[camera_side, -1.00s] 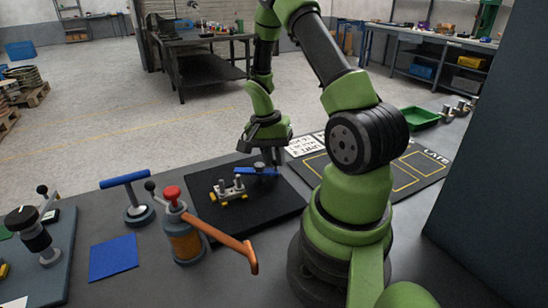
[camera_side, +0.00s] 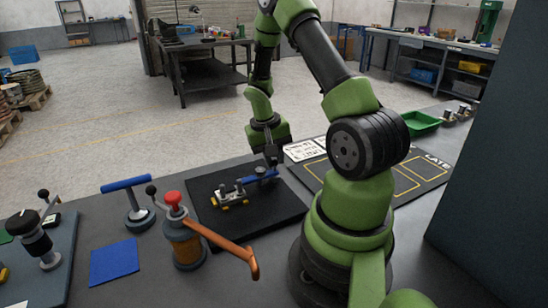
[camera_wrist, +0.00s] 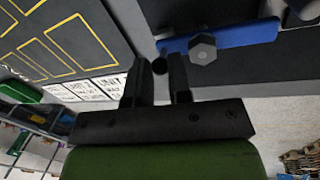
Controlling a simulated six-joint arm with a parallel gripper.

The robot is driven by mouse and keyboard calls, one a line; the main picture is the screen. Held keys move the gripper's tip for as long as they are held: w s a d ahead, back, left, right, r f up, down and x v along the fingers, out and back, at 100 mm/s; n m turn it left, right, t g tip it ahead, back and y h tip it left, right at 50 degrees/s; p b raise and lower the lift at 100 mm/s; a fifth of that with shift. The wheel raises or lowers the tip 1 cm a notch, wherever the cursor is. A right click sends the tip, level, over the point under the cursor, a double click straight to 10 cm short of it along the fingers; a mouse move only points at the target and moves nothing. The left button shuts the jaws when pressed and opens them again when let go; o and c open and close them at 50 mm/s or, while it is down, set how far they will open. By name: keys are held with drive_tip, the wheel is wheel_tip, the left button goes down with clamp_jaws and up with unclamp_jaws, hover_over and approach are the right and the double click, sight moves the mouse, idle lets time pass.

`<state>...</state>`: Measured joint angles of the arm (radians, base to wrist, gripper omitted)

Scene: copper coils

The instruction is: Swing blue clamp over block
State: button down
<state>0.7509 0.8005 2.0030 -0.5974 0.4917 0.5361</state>
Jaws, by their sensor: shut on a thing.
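The blue clamp (camera_side: 258,176) is a short blue bar on the black mat (camera_side: 288,203). In the side view its left end reaches the grey metal block (camera_side: 228,194), which has upright posts and yellow parts at its base. In the wrist view the blue clamp (camera_wrist: 240,35) carries a grey hex bolt, with a black round knob (camera_wrist: 159,67) at its end. My gripper (camera_side: 272,162) is at the clamp's right end. In the wrist view my gripper (camera_wrist: 160,75) has its fingers on either side of the knob, shut on it. The fingertips partly hide the clamp's end in the side view.
A red-topped cylinder with an orange lever (camera_side: 185,235) stands in front of the mat. A yellow-outlined board (camera_side: 400,175) and green tray (camera_side: 420,121) are to the right.

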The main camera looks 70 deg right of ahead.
idle(0.3)
drive_tip(key=c, duration=1.3)
unclamp_jaws()
drive_tip(key=shift+c, duration=0.2)
wheel_tip(320, 180, up, 10)
drive_tip(key=w+a, duration=0.1)
drive_tip(key=shift+w, duration=0.3)
drive_tip(key=s+a+r+n+t+y, duration=0.1)
drive_tip(key=s+a+r+n+t, duration=0.1)
drive_tip(key=a, duration=0.5)
drive_tip(key=s+a+r+n+t+y, duration=0.1)
drive_tip(key=s+a+r+n+t, duration=0.1)
drive_tip(key=a+r+t, duration=0.2)
drive_tip(key=s+a+r+n+t+y, duration=0.1)
drive_tip(key=s+a+r+n+t, duration=0.1)
drive_tip(key=a+r, duration=0.6)
drive_tip(key=a+n+t, duration=0.1)
drive_tip(key=a, duration=0.3)
drive_tip(key=shift+a+r, duration=0.25)
